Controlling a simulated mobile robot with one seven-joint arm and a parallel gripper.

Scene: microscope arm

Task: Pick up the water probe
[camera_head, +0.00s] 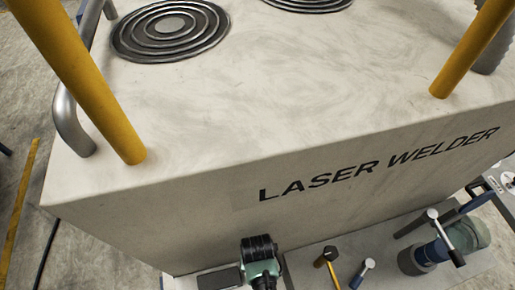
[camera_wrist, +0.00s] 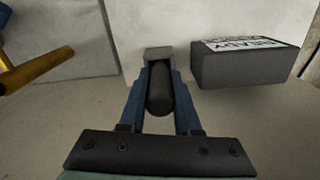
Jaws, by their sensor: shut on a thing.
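In the wrist view, the water probe (camera_wrist: 160,95) appears as a dark, round-ended cylinder with a lighter grey block at its far end. My gripper (camera_wrist: 159,73) has its two blue fingers closed along both sides of this cylinder and is shut on it. The cylinder lies lengthwise between the fingers, close to a pale surface. I cannot tell whether it still touches that surface. In the head view, the green and black end of my arm shows at the bottom edge, and the probe and fingertips are not visible there.
A dark box (camera_wrist: 246,67) with a printed label stands just right of the fingers. A yellow-handled tool (camera_wrist: 38,68) is at left.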

